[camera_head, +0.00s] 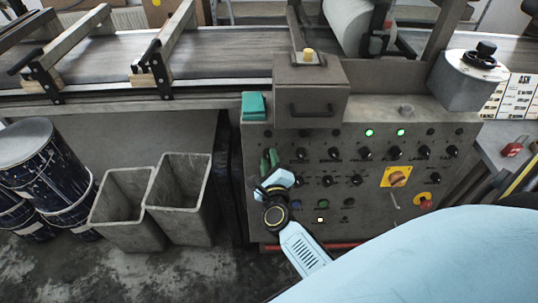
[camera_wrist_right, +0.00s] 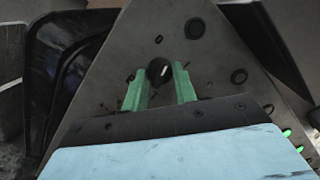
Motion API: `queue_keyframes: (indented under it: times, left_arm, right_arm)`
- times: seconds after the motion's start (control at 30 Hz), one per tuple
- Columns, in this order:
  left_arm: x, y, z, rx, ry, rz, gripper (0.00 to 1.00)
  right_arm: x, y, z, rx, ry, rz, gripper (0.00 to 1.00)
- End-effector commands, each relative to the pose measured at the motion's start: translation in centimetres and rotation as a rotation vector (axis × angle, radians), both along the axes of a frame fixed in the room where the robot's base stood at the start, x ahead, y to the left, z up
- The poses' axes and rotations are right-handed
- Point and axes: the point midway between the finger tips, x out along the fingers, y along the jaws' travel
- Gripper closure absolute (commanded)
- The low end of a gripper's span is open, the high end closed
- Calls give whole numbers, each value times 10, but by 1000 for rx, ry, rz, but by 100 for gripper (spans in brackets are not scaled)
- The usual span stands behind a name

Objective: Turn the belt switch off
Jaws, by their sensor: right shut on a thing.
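A grey control panel (camera_head: 330,220) carries rows of black knobs with small labels. My right gripper (camera_head: 269,159) is at the panel's left side, its green fingers reaching the panel face. In the right wrist view the fingers (camera_wrist_right: 161,82) stand on either side of a round black knob (camera_wrist_right: 158,71) with a white mark, and are shut on it. In the head view that knob is hidden behind the gripper. I cannot read the labels, so I cannot tell which switch it is. My left gripper is not in view.
Two green lamps (camera_head: 385,132) glow on the panel's upper part. A yellow plate with a rotary handle (camera_head: 397,177) and a red button (camera_head: 425,202) are at its right. Two grey bins (camera_head: 181,203) and dark drums (camera_head: 60,175) stand left. The conveyor belt (camera_head: 220,52) runs behind.

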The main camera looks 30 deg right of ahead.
Motion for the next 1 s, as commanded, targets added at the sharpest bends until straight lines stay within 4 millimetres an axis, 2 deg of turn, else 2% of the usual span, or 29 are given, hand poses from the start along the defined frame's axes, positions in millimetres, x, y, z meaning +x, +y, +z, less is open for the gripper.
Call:
queue_keyframes:
  times: [0.1,0.4,1.0]
  left_arm:
    - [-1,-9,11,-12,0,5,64]
    - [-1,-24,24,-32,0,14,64]
    - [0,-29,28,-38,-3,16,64]
  right_arm:
    - [0,-1,3,-74,47,15,95]
    - [0,-1,2,-200,123,42,95]
    - [-1,-1,0,-246,150,52,95]
